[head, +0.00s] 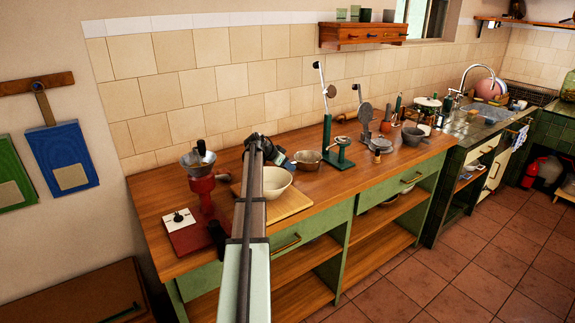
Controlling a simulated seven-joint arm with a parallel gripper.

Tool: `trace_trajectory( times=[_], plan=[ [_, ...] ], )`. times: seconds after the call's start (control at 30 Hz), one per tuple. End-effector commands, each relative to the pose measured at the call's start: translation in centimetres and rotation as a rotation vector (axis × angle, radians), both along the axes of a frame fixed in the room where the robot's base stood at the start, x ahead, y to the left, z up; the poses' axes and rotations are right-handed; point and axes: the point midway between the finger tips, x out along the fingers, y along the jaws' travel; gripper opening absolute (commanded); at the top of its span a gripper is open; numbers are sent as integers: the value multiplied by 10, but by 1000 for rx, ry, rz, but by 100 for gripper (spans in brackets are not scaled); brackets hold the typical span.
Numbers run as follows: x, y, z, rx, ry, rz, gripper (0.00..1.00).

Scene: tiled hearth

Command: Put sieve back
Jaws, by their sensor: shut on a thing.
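My gripper (284,163) is at the far end of my arm, over the wooden counter (340,185). It is shut on what looks like the handle of a small grey metal sieve (308,160). The sieve's round bowl is just right of the gripper, close to the counter top. I cannot tell whether it touches the counter. The fingertips and the grip are small and partly hidden.
A cream bowl (278,183) on a wooden board (292,204) is partly behind my arm. A red grinder with a metal funnel (200,160) stands at left. A green stand (340,157) and several utensils are at right. A wall shelf (362,34) hangs above.

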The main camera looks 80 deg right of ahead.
Motion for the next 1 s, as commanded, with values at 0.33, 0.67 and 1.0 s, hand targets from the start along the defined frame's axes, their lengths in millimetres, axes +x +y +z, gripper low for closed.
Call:
trace_trajectory(
  times=[0.33,0.67,1.0],
  plan=[
    [0,0,0,0,0,0,55],
    [0,0,8,0,0,1,55],
    [30,30,49,-2,-1,2,55]
  ],
)
